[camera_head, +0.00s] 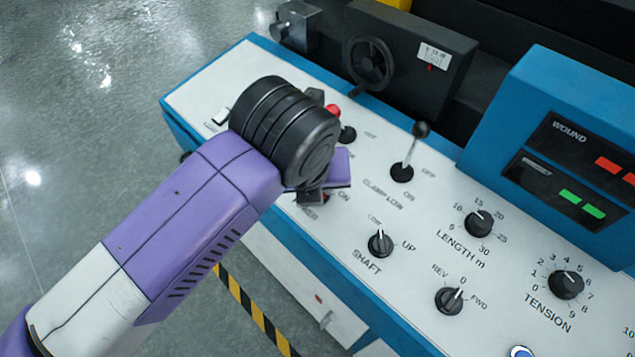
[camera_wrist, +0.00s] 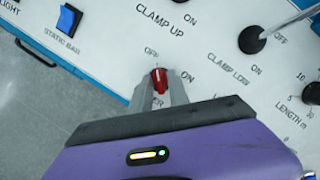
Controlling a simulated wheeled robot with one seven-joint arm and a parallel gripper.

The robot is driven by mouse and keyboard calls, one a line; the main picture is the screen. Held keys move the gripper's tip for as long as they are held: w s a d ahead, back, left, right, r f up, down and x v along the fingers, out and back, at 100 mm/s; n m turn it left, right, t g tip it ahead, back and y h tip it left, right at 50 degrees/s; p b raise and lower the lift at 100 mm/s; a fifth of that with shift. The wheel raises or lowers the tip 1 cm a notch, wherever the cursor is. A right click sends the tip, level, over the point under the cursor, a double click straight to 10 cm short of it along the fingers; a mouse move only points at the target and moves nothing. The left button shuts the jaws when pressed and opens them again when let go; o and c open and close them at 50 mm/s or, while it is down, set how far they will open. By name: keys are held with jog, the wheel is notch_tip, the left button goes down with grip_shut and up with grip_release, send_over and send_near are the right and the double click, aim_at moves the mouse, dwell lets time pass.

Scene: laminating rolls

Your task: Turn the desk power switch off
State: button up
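The desk power switch (camera_wrist: 159,80) is a small red knob on the white panel, seen in the wrist view. OFF is printed just above it and ON to its right; the label below is partly hidden and ends in "ER". My gripper (camera_wrist: 160,88) has its two grey fingertips on either side of the knob, close against it, and looks shut on it. Which mark the knob points to is hard to tell. In the head view my gripper (camera_head: 314,194) is down at the panel, and my wrist hides most of the switch.
A blue static bar rocker (camera_wrist: 68,19) lies to the left in the wrist view. The clamp low lever (camera_head: 403,170) stands up right of my gripper. The shaft knob (camera_head: 380,243) and length knob (camera_head: 479,223) are farther right. A black handwheel (camera_head: 367,62) is behind.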

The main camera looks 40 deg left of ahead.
jog(key=shift+s+a+f, duration=0.1)
jog(key=shift+s+f, duration=0.1)
jog(key=shift+f, duration=0.05)
jog(key=v, duration=0.8)
jog(key=shift+w+r+b, duration=0.15)
jog(key=shift+w+b, duration=0.1)
jog(key=shift+b, duration=0.15)
